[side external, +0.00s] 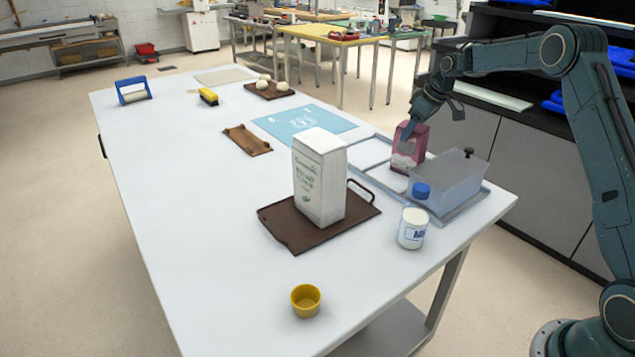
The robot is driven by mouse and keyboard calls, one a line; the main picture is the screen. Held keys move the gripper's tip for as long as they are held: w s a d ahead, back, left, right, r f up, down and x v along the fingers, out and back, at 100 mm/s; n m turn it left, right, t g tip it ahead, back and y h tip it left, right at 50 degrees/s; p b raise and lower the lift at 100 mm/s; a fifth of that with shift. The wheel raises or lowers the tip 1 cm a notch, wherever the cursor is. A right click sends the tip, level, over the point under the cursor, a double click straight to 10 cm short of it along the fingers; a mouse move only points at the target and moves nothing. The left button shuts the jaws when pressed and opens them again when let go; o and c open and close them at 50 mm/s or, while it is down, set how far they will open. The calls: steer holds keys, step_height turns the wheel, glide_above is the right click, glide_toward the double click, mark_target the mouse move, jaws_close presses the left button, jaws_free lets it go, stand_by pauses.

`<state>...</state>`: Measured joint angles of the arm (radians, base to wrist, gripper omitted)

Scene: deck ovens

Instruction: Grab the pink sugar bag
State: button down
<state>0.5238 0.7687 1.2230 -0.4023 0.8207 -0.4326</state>
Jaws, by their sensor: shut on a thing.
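The pink sugar bag (415,137) stands upright at the right side of the white table, in or over a grey divided tray (371,185). My gripper (408,132) is at the bag's upper part, coming down from behind and above, and is shut on it. A fingertip shows against the bag's left front face; the other finger is hidden. I cannot tell whether the bag's base touches the tray.
A clear lidded box (448,183) stands close to the bag's right. A blue-capped white bottle (412,229) and a tall white bag (320,180) on a brown board (284,222) are nearer the camera. A yellow cup (305,300) is in front.

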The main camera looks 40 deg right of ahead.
steer(key=shift+w+r, duration=0.1)
steer(key=shift+r, duration=0.15)
steer(key=shift+r, duration=4.9)
